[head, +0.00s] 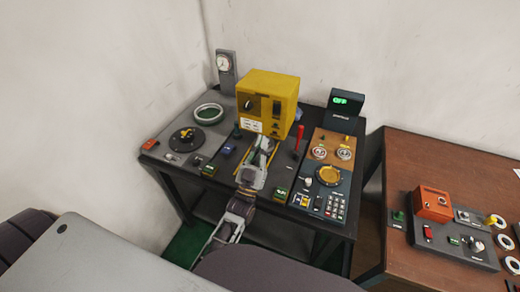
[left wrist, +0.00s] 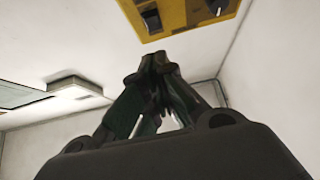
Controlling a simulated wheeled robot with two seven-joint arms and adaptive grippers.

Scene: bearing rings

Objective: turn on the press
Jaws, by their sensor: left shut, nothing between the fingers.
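The yellow press housing (head: 285,88) stands at the back middle of the dark workbench. Its front carries a round black knob (head: 249,104) on the left, a dark switch (head: 277,108) on the right and a white label (head: 251,125). My left gripper (head: 264,148) is shut and empty, just in front of and below the housing. In the left wrist view the closed fingertips (left wrist: 154,60) point up toward the yellow housing (left wrist: 178,38), with its black controls (left wrist: 151,19) beyond them. I cannot tell whether they touch. My right gripper is not in view.
A small display (head: 342,103) with green text that seems to read OFF stands right of the press. A red lever (head: 298,138) and a control panel (head: 320,170) are on the bench's right. A gauge (head: 224,64) stands behind left. A brown table (head: 430,155) is further right.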

